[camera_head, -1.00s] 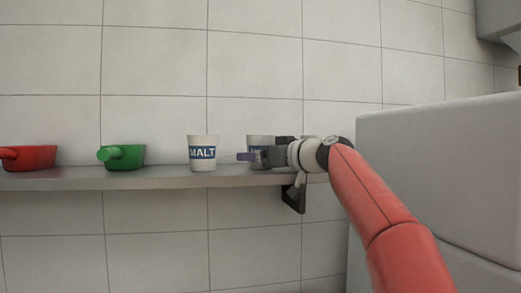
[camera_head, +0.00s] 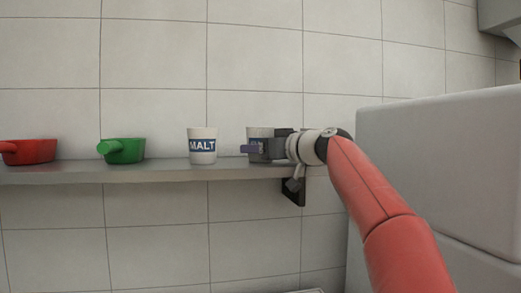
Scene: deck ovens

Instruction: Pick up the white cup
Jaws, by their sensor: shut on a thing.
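A white cup (camera_head: 259,131) with a dark blue label stands at the right part of the grey wall shelf (camera_head: 150,174). My gripper (camera_head: 256,149) reaches in from the right and is shut on this cup, hiding much of its front and right side. The cup looks upright, and I cannot see any clear gap between it and the shelf. A second white cup (camera_head: 202,134) with a blue band reading "MALT" stands upright on the shelf to the left, apart from my gripper.
A green scoop-like pan (camera_head: 126,152) and a red one (camera_head: 36,152) lie farther left on the shelf. A large pale box-shaped unit (camera_head: 440,150) stands close on the right. A dark bracket (camera_head: 294,193) holds the shelf's right end. The tiled wall above the shelf is clear.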

